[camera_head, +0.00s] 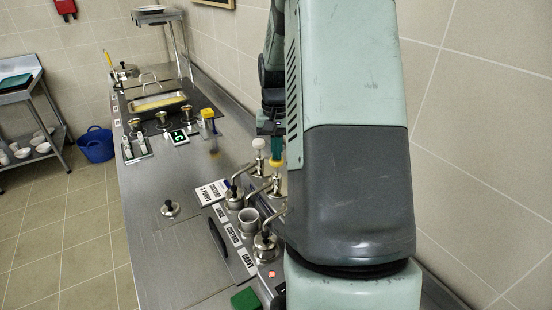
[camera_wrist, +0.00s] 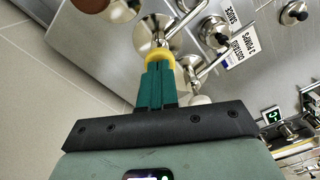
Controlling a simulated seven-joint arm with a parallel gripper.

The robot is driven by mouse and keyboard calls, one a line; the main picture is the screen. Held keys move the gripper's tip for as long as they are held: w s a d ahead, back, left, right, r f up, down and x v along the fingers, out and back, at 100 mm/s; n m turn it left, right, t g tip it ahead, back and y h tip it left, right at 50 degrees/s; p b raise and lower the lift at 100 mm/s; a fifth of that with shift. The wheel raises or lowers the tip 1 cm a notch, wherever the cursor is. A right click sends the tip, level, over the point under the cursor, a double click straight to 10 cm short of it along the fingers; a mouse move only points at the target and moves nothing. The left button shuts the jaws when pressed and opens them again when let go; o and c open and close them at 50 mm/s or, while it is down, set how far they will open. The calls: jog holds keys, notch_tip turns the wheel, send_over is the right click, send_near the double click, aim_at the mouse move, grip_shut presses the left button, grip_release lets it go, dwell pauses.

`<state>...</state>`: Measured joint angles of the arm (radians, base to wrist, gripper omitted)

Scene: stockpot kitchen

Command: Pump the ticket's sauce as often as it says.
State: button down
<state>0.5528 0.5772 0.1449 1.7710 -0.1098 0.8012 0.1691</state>
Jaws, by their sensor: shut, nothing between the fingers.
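The ticket (camera_head: 212,191) is a white card on the steel counter. It also shows in the wrist view (camera_wrist: 238,48), where it seems to read custard and a number of pumps; the number is too small to be sure of. A row of pumps stands along the back, with a white knob (camera_head: 258,143) and a yellow knob (camera_head: 275,164). My gripper (camera_wrist: 160,66) is shut, with its teal fingertips right at the yellow knob (camera_wrist: 159,55); whether they touch it I cannot tell. The white knob (camera_wrist: 201,100) is beside the fingers. A brown knob (camera_wrist: 90,5) is at the top left.
Labels (camera_head: 233,234) for sauce, custard and gravy lie before the pumps. A metal cup (camera_head: 248,221) stands by the spouts. A green pad (camera_head: 245,299) is at the near end. The wall runs close behind the pumps. The counter's left side is mostly clear.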

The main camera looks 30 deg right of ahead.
jog(key=shift+f, duration=1.6)
jog(key=shift+r, duration=2.3)
jog(key=shift+f, duration=2.35)
jog(key=shift+r, duration=2.35)
